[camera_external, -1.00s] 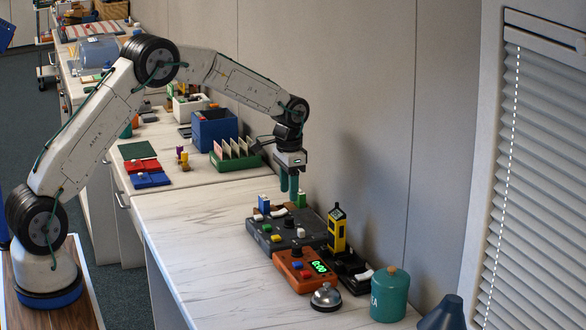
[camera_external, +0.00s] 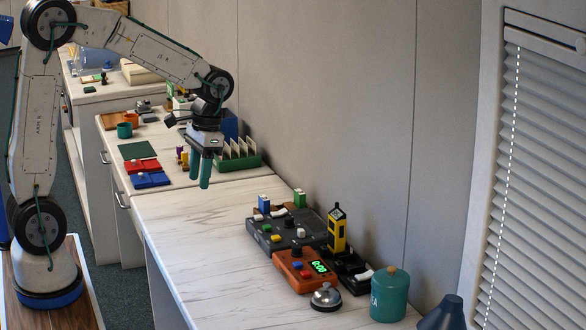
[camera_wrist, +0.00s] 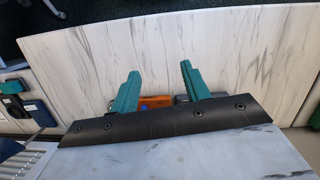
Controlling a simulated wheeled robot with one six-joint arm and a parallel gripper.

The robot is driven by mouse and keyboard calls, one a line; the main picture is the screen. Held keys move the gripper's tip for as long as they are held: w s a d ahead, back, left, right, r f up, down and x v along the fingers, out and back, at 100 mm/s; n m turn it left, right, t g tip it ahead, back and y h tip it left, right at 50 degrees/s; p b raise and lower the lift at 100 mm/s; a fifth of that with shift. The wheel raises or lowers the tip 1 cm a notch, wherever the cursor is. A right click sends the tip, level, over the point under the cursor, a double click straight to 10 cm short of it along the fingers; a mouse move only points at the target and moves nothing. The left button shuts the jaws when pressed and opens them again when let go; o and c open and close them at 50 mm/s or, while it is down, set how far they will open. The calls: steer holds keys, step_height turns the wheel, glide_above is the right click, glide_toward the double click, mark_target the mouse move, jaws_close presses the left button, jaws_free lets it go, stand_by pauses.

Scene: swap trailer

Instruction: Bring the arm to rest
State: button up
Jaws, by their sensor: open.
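My gripper (camera_external: 200,172) is open and empty, with its two teal fingers pointing down. It hangs in the air over the far end of the near white counter (camera_external: 185,235), in front of the green card rack. In the wrist view, my gripper (camera_wrist: 158,90) shows its two teal fingers spread apart with nothing between them. My arm reaches from its base at the left, raised and bent at the elbow, whose top is near the upper picture edge.
A dark button panel (camera_external: 285,237), orange timer (camera_external: 298,272), yellow device (camera_external: 337,230), bell (camera_external: 326,297) and teal canister (camera_external: 389,295) stand at the counter's right. Behind are the green rack (camera_external: 240,158) and red and blue trays (camera_external: 150,180). The near counter's left part is clear.

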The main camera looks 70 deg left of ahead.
steer(key=s+d+r+t, duration=0.1)
steer(key=s+d+r, duration=0.2)
steer(key=s, duration=0.8)
steer(key=s+d+r+m+t, duration=0.1)
steer(key=s+d+r+t, duration=0.1)
steer(key=s, duration=0.9)
steer(key=shift+s+d+r+t, duration=0.3)
steer(key=shift+d+r, duration=0.2)
steer(key=shift+d, duration=0.7)
